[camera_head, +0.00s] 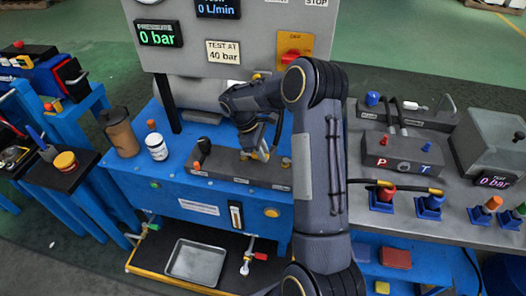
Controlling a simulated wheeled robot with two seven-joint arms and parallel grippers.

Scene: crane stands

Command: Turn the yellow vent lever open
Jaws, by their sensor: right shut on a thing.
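The yellow vent lever (264,154) stands on the dark manifold block (225,168) on the blue bench. Only a small part of it shows beside my fingers. My right gripper (260,150) comes down over the block from above and is shut on the lever. My right arm hides part of the block's right end and the bench behind it. The lever's exact angle is hard to tell. My left gripper is not in view.
A grey panel (185,62) with readouts of 0 bar and 0 L/min rises behind the block. A brown bottle (120,134) and a white jar (156,147) stand to the left. A metal tray (196,262) lies below. Fittings crowd the grey bench (450,238) at right.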

